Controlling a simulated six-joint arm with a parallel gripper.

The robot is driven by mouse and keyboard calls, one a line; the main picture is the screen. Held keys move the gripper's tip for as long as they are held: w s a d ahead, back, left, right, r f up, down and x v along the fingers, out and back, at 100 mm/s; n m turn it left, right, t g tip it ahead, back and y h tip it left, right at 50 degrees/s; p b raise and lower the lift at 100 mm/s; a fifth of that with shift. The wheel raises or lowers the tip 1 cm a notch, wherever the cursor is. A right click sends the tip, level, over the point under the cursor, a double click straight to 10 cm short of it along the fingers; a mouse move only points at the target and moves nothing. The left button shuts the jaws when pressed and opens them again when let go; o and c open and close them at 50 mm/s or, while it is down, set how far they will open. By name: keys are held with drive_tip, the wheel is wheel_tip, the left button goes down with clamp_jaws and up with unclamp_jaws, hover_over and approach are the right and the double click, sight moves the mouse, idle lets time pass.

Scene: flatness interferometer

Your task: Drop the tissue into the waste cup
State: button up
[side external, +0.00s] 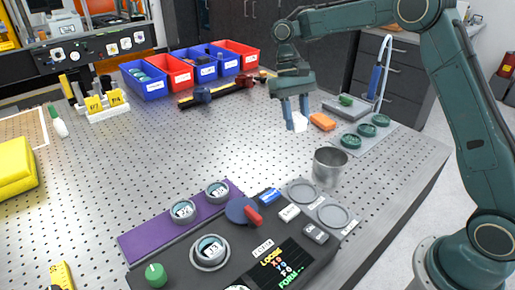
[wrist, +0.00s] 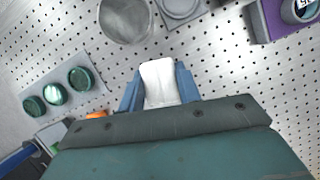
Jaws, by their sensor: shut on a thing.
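My gripper (side external: 294,108) is shut on a small white tissue (side external: 299,122) and holds it above the perforated table. In the wrist view the tissue (wrist: 158,82) sits between the two blue fingers of the gripper (wrist: 159,86). The waste cup (side external: 329,166) is a grey metal cup standing upright on the table, in front of and to the right of the tissue in the side view. In the wrist view the cup (wrist: 126,20) shows at the top, apart from the gripper.
An orange block (side external: 322,121) lies just right of the gripper. A grey plate with several green round pieces (side external: 351,141) lies behind the cup. A dark console (side external: 262,245) with round dishes stands in front. The table's middle (side external: 180,140) is largely clear.

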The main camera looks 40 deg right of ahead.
drive_tip(key=s+d+r+n, duration=0.1)
drive_tip(key=s+d+r, duration=0.1)
drive_tip(key=s, duration=0.3)
drive_tip(key=s+d+r+n+h, duration=0.1)
drive_tip(key=s+r, duration=0.3)
drive_tip(key=s, duration=0.1)
drive_tip(key=shift+s+d+r+n, duration=0.2)
drive_tip(key=shift+s+d+n, duration=0.1)
drive_tip(key=shift+d, duration=0.05)
drive_tip(key=shift+f, duration=0.1)
idle(0.4)
drive_tip(key=shift+f, duration=2.9)
drive_tip(key=o, duration=1)
drive_tip(key=shift+r, duration=0.2)
